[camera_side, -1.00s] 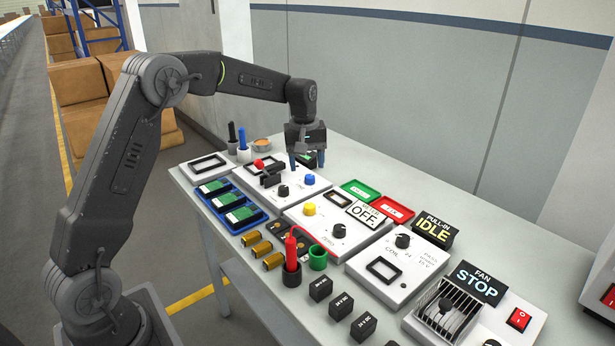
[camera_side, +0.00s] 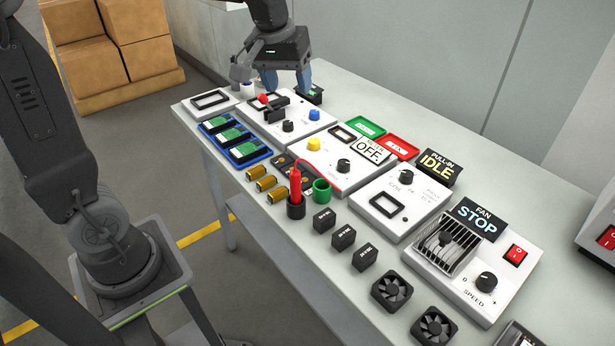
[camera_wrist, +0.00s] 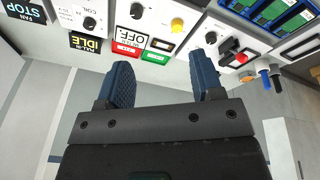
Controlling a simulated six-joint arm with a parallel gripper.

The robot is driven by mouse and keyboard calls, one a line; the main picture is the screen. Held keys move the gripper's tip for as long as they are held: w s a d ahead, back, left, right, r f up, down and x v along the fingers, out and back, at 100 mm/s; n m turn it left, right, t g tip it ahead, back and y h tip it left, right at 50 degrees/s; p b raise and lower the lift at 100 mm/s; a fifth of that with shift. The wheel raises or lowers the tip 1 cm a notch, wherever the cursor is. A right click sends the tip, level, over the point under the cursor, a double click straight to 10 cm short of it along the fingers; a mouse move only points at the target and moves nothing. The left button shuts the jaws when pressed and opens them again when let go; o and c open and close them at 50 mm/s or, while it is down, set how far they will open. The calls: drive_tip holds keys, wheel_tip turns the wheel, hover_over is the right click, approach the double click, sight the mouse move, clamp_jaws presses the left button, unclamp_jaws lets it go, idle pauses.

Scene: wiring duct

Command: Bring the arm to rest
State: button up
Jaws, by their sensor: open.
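My gripper (camera_side: 287,82) is at the far end of the table (camera_side: 455,147), behind the white panel with the red and blue knobs (camera_side: 297,133). Its two blue fingers point down and are apart, with nothing visible between them. A small green-topped part (camera_side: 315,94) sits close to the right finger in the side view. In the wrist view my gripper (camera_wrist: 163,78) is open and empty, with bare tabletop between the fingers. The upper part of my arm is cut off by the side view's top edge.
A blue tray (camera_side: 257,157) with green boards, a meter panel reading OFF (camera_side: 373,149), an IDLE sign (camera_side: 437,164) and a fan unit reading STOP (camera_side: 478,219) stand along the table. A red probe (camera_side: 296,185) stands in a black holder.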

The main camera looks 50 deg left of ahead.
drive_tip(key=s+d+f+m+t, duration=0.1)
drive_tip(key=s+d+m, duration=0.1)
drive_tip(key=s, duration=0.6)
drive_tip(key=s+d+f+m+t, duration=0.1)
drive_tip(key=s+d+m, duration=0.2)
drive_tip(key=s, duration=0.6)
drive_tip(key=shift+s+d+m+t, duration=0.3)
drive_tip(key=shift+d+m+t, duration=0.1)
drive_tip(key=shift+m, duration=0.2)
drive_tip(key=shift+f, duration=0.1)
